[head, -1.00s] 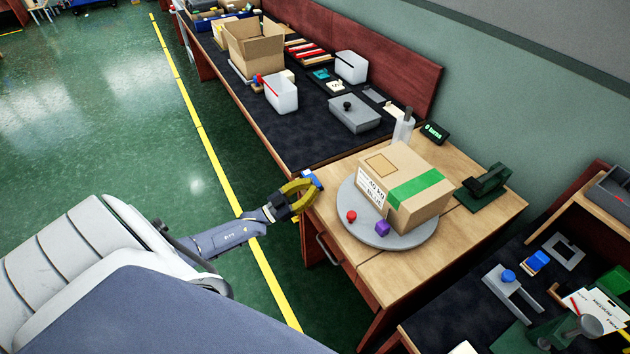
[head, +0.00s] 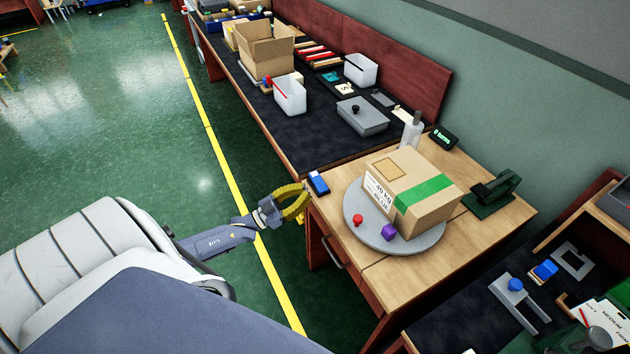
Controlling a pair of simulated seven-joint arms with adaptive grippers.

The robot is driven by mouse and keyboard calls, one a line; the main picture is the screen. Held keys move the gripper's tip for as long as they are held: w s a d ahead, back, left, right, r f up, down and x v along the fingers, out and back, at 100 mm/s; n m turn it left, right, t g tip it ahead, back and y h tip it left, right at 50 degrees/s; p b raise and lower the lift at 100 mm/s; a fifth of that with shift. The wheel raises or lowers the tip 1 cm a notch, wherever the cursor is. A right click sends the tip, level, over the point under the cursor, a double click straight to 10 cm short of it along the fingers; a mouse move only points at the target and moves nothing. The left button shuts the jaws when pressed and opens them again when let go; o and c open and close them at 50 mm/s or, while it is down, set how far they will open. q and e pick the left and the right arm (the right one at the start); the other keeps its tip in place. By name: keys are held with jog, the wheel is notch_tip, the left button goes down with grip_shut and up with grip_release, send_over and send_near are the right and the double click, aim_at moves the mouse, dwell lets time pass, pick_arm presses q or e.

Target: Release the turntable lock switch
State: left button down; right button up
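A grey round turntable (head: 360,227) sits on the wooden table and bears a brown box (head: 410,185) with a green tape band and a label. A small blue block with a dark base (head: 318,183), which looks like the lock switch, is at the table's left edge. Its exact setting is too small to tell. My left gripper (head: 305,197), with yellow fingers, is just left of and below this switch, by the table edge. Its fingers are apart with nothing between them, and it appears clear of the switch. My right gripper is not in view.
A small display (head: 443,137) and a white bottle (head: 411,132) stand behind the box. A green device (head: 491,194) stands to the right. Open floor lies left of the table.

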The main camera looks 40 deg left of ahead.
pick_arm(q)
jog(key=shift+v, duration=2.15)
jog(key=shift+w+f, duration=0.1)
